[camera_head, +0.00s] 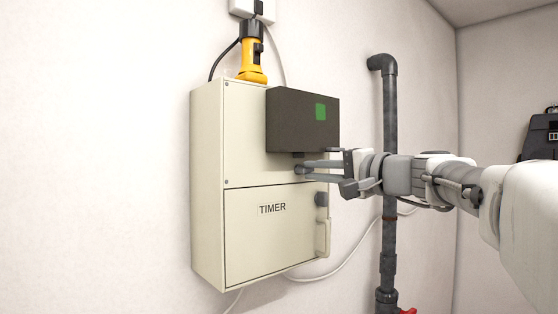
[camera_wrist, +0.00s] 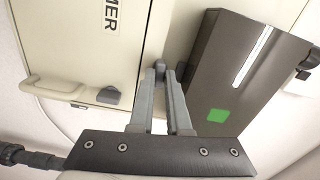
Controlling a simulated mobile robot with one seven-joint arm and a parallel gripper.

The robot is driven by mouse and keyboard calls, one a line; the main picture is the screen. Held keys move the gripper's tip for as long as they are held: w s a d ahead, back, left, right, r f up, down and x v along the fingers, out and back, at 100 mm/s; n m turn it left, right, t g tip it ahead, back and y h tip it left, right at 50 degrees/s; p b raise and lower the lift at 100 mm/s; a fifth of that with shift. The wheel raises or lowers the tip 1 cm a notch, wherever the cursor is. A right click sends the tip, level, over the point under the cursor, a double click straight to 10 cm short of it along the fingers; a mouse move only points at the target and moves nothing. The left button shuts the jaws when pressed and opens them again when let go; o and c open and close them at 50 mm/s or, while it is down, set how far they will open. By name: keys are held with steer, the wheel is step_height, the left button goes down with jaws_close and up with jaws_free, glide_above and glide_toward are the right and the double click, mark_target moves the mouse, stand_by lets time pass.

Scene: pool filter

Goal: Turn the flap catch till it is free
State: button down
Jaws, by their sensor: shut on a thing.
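The timer cabinet has a cream flap (camera_head: 262,235) marked TIMER in its lower part, standing shut as far as I can see; it also shows in the wrist view (camera_wrist: 75,45). My gripper (camera_head: 301,169) reaches in from the right, with its fingertips just above the flap's top edge and below a dark box. In the wrist view my gripper (camera_wrist: 158,72) is shut on a small grey part, which I take for the flap catch (camera_wrist: 159,65). The fingers mostly hide it, and I cannot tell how far it is turned.
The dark box (camera_head: 290,120) with a green square juts out close above my fingers. A grey block (camera_head: 322,199) and a cream handle (camera_head: 324,238) stick out at the flap's right side. A dark pipe (camera_head: 390,130) runs up the wall behind my arm.

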steer(key=c, duration=1.3)
jaws_free()
steer(key=shift+m, duration=0.5)
steer(key=o, duration=0.3)
steer(key=b+v, duration=0.2)
steer(key=v, duration=0.4)
steer(key=shift+b, duration=0.3)
